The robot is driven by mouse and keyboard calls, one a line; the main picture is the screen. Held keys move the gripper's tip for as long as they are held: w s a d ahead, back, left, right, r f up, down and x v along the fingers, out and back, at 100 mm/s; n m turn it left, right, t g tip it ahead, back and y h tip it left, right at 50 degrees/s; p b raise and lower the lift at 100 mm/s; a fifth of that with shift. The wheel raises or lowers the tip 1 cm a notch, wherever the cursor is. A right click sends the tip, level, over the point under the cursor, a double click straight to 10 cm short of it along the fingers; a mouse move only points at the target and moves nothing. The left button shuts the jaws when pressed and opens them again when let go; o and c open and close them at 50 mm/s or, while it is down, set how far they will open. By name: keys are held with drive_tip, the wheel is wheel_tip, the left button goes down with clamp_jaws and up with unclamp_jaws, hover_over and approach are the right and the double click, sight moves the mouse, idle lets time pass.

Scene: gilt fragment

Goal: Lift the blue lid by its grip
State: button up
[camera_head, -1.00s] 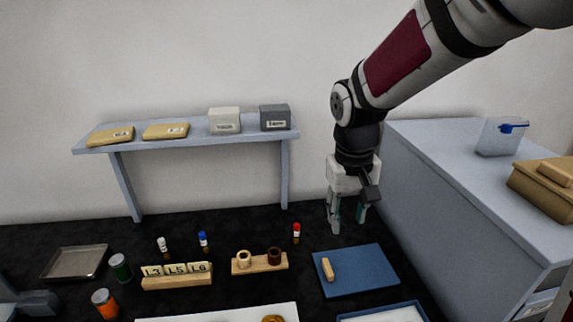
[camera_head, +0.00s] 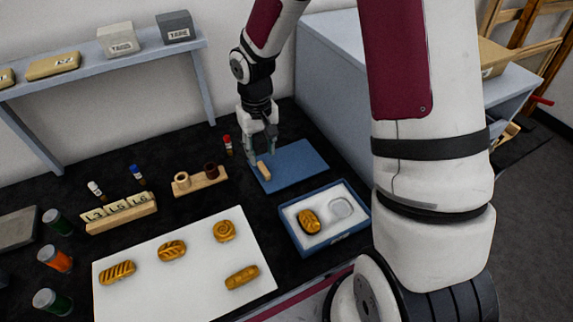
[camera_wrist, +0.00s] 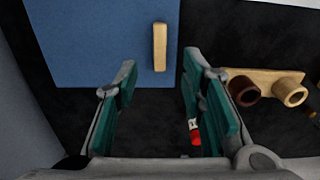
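The blue lid (camera_head: 297,168) lies flat on the black worktop, a plain rectangle with a light wooden bar grip (camera_head: 264,171) near its left edge. The lid fills the upper left of the wrist view (camera_wrist: 95,40), where the grip (camera_wrist: 160,47) stands upright in the picture. My gripper (camera_head: 260,147) is at the lid's back left, by the grip. In the wrist view my gripper (camera_wrist: 155,78) has its two green-padded fingers wide apart with nothing between them. The grip lies just beyond the fingertips, nearer the right finger's line. Contact with the lid cannot be told.
A blue open tray (camera_head: 325,240) with a gold piece and a clear round dish is in front of the lid. A red-capped vial (camera_head: 227,145) and a wooden holder (camera_head: 201,181) stand left of my gripper. A white board (camera_head: 185,275) holds several gold pieces.

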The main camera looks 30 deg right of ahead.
sight(264, 168)
drive_tip(key=shift+s+f+p, duration=0.15)
drive_tip(key=shift+f+p, duration=0.05)
drive_tip(key=shift+f, duration=1.3)
drive_tip(key=shift+s+f+p, duration=0.1)
drive_tip(key=shift+f+p, duration=0.05)
drive_tip(key=shift+f, duration=1.35)
drive_tip(key=shift+c, duration=0.3)
clamp_jaws()
